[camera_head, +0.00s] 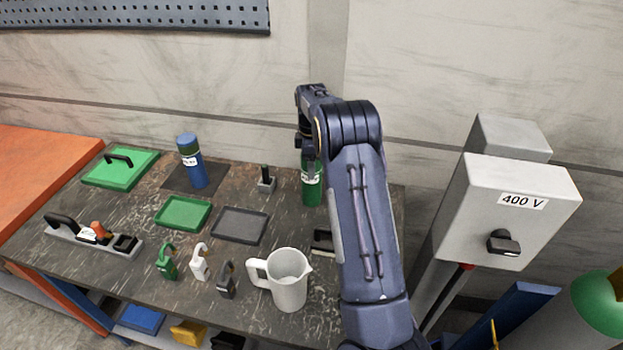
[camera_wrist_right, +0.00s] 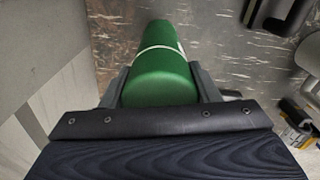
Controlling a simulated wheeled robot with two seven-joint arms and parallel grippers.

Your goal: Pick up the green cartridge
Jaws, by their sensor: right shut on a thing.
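The green cartridge (camera_head: 311,188) stands at the back right of the dark workbench, with a white label on its side. My right arm reaches over from the front right, and my right gripper (camera_head: 309,152) is at the cartridge's upper part. In the right wrist view the green cartridge (camera_wrist_right: 162,70) sits between the two fingers of my right gripper (camera_wrist_right: 164,88), which are shut on it. Whether its base touches the bench is hard to tell. My left gripper is not in view.
A blue cartridge (camera_head: 190,160) stands at the back left. A green tray (camera_head: 183,213), a dark tray (camera_head: 241,225), a white jug (camera_head: 289,280) and several padlocks (camera_head: 199,262) occupy the bench. A grey 400 V box (camera_head: 510,205) stands to the right.

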